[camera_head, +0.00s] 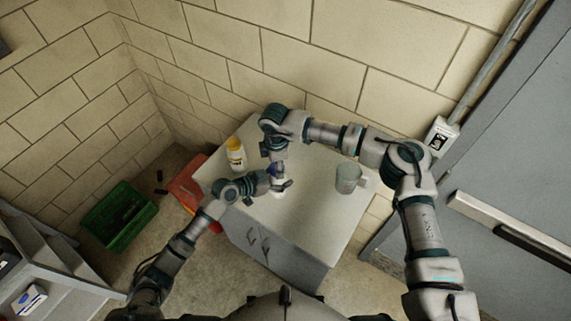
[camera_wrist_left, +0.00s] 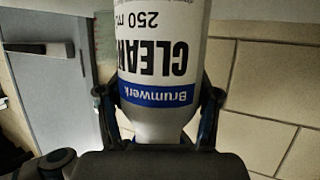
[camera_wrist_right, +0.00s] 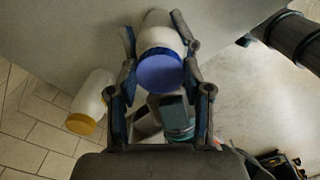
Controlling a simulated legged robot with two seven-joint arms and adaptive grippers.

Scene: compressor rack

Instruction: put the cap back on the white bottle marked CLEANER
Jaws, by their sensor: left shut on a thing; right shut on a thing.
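The white bottle marked CLEANER (camera_wrist_left: 160,60) fills the middle of the left wrist view. It stands on the pale cabinet top, and my left gripper (camera_head: 281,186) is shut around it from the side. The blue cap (camera_wrist_right: 160,72) sits at the mouth end of the bottle in the right wrist view, in line with it. My right gripper (camera_wrist_right: 160,82) is shut on the cap from above, one finger on each side. Whether the cap is fully seated or only resting on the neck cannot be told. The bottle's neck is hidden behind the cap.
A white bottle with a yellow cap (camera_head: 236,155) stands at the cabinet's back left. A grey-green mug (camera_head: 348,178) stands to the right on the cabinet top (camera_head: 310,215). A green crate (camera_head: 118,218) and a red container (camera_head: 188,187) are on the floor at left.

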